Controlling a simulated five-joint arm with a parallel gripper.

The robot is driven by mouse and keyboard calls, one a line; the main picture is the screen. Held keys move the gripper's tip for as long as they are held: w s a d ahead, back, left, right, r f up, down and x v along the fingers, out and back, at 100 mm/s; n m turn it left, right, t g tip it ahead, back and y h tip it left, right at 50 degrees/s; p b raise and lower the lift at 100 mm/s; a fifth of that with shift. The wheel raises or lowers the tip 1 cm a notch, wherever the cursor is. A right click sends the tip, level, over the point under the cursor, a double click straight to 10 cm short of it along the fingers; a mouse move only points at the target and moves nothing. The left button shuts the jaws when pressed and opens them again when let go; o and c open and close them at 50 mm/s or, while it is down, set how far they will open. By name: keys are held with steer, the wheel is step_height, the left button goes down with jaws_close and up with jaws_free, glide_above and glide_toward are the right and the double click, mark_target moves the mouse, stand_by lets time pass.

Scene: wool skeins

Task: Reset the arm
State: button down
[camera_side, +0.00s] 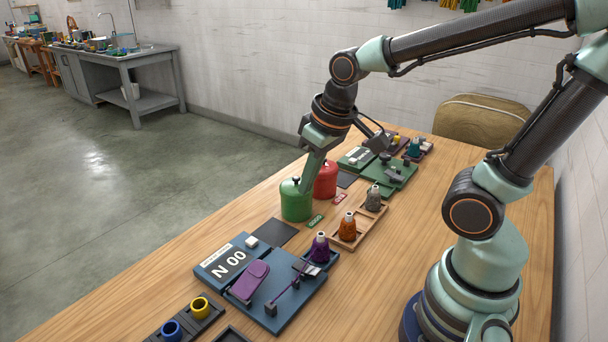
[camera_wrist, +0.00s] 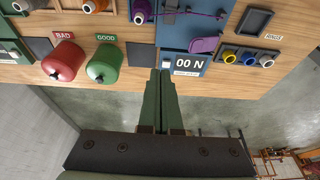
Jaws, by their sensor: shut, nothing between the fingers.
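My gripper (camera_side: 303,188) is shut and empty. In the side view its fingers point down and overlap the green canister; I cannot tell from that view whether they touch it. In the wrist view the closed fingertips (camera_wrist: 161,73) show to the right of the green canister (camera_wrist: 102,65), near the edge of the blue tester board (camera_wrist: 207,38), apart from the canister in the picture. The board carries a display reading "00 N" and a purple piece (camera_side: 250,281).
A red canister (camera_side: 326,178) stands behind the green one. A wooden tray (camera_side: 345,243) holds wool cones; a purple cone (camera_side: 319,249) stands near the blue board. A dark holder (camera_side: 187,321) has yellow and blue rings. A green board (camera_side: 396,177) lies farther back.

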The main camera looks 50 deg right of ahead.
steer(key=r, duration=0.1)
steer(key=s+r+t, duration=0.1)
steer(key=r, duration=0.1)
steer(key=d+r+t, duration=0.1)
steer(key=shift+s+r, duration=0.2)
steer(key=shift+s, duration=0.15)
